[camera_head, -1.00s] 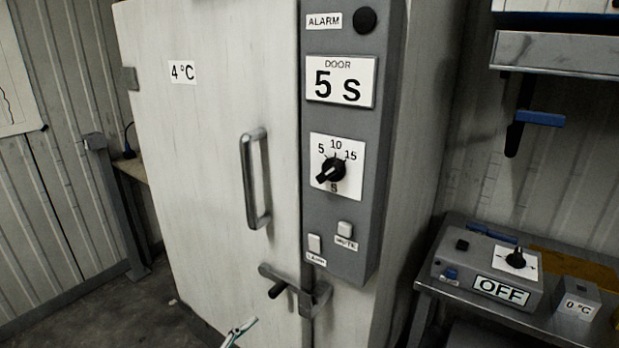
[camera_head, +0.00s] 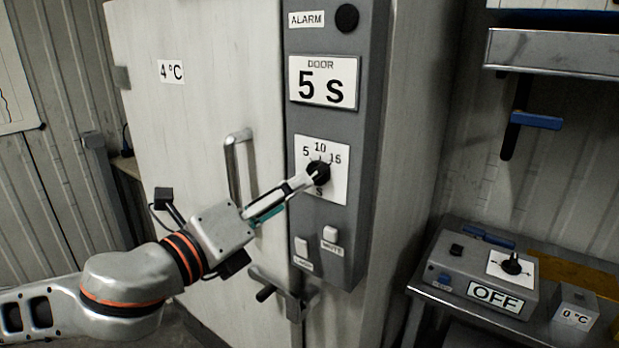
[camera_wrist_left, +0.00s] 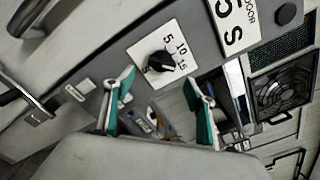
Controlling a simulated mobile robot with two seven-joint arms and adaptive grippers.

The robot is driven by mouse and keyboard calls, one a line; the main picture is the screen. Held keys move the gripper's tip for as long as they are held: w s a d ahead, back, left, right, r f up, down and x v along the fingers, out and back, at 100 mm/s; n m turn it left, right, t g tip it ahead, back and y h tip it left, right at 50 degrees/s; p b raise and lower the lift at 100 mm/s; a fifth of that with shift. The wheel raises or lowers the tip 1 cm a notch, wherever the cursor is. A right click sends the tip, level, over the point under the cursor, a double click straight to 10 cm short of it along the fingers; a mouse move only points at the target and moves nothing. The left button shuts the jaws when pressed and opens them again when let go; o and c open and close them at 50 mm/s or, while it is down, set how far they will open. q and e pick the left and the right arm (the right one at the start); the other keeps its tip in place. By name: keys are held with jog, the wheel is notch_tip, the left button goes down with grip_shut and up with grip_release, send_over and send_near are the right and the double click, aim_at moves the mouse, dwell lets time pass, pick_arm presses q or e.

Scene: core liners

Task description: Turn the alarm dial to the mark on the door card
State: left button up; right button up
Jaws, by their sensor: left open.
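The alarm dial (camera_head: 318,172) is a black knob on a white plate marked 5, 10 and 15, on the grey panel beside the cold-room door. The door card (camera_head: 323,82) above it reads 5 s. My left gripper (camera_head: 302,184) reaches in from the lower left, its tips close to the dial and partly covering it. In the left wrist view, the open fingers (camera_wrist_left: 160,90) stand apart with nothing between them, and the dial (camera_wrist_left: 160,61) shows just beyond the tips. I cannot tell whether they touch it, or the knob's exact setting. My right gripper is not in view.
The door handle (camera_head: 233,172) stands out behind my left arm, and a latch (camera_head: 285,290) is below. Two push buttons (camera_head: 330,234) sit under the dial. A bench at right holds a control box (camera_head: 484,275) reading OFF. A black round alarm part (camera_head: 347,18) is above.

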aim_at(314, 175)
pick_arm(q)
jog(key=x, duration=0.7)
jog(key=shift+w+d+r, duration=0.15)
jog(key=shift+w+r, duration=0.1)
jog(key=shift+w, duration=0.05)
jog(key=c, duration=1.1)
